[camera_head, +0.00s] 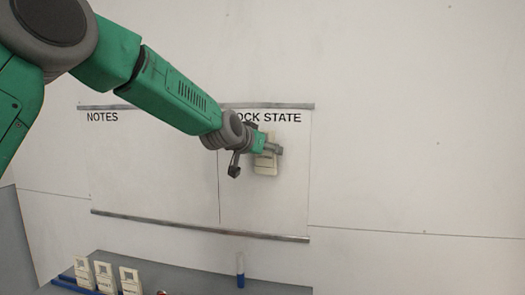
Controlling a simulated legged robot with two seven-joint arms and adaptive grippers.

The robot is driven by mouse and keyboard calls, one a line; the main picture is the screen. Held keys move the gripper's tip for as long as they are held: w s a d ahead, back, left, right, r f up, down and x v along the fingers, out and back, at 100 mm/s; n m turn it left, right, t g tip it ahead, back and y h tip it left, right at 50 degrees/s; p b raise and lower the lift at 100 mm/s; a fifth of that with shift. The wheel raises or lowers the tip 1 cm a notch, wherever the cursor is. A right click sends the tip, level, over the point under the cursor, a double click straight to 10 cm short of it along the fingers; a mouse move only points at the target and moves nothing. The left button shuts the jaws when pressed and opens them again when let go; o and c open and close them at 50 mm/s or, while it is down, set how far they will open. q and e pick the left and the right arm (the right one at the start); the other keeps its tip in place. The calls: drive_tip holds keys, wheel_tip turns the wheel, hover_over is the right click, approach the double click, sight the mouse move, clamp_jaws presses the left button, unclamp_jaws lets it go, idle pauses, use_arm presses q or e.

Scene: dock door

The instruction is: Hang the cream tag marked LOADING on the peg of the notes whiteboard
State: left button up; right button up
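The whiteboard has a NOTES half (150,175) on the left and a half on the right whose heading reads "OCK STATE" (265,200), its start hidden by my arm. No peg shows on the NOTES half; my arm covers its upper right part. A cream tag (265,167) is upright in front of the right half, partly behind my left gripper (275,149). Its marking cannot be read. My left gripper is at the tag's upper part; whether its fingers grip it is too small to tell. My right gripper is out of view.
Several cream tags, such as the one at the right (130,281), stand in a blue rack (72,284) on a grey surface (200,276) below the board. An upright blue object (240,270) stands farther right. A small red item (162,292) shows at the bottom edge.

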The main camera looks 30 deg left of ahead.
use_arm(q)
drive_tip(key=shift+o, duration=0.4)
drive_tip(key=shift+d, duration=0.15)
drive_tip(key=shift+s+a+r, duration=0.1)
drive_tip(key=shift+a, duration=0.1)
drive_tip(key=d+v, duration=0.1)
drive_tip(key=v, duration=1.1)
drive_tip(key=s+d+f+g, duration=0.15)
drive_tip(key=s+f, duration=0.25)
drive_tip(key=f, duration=0.9)
drive_tip(key=s+f+g, duration=0.3)
drive_tip(key=s+f, duration=0.1)
drive_tip(key=f, duration=0.9)
drive_tip(key=s+d+f+g, duration=0.1)
drive_tip(key=s+f+g, duration=0.2)
drive_tip(key=f, duration=1)
drive_tip(key=s+d+f+g, duration=0.1)
drive_tip(key=s+f+g, duration=0.1)
drive_tip(key=s+f, duration=0.7)
drive_tip(key=s+d+f+g, duration=0.15)
drive_tip(key=s+f, duration=0.25)
drive_tip(key=s, duration=0.9)
drive_tip(key=s+f+g, duration=0.3)
drive_tip(key=s+f, duration=0.4)
drive_tip(key=s, duration=0.4)
wheel_tip(320, 180, down, 17)
drive_tip(key=w+d+b, duration=0.1)
drive_tip(key=w+b, duration=0.2)
drive_tip(key=b, duration=1.6)
drive_tip(key=shift+t, duration=0.3)
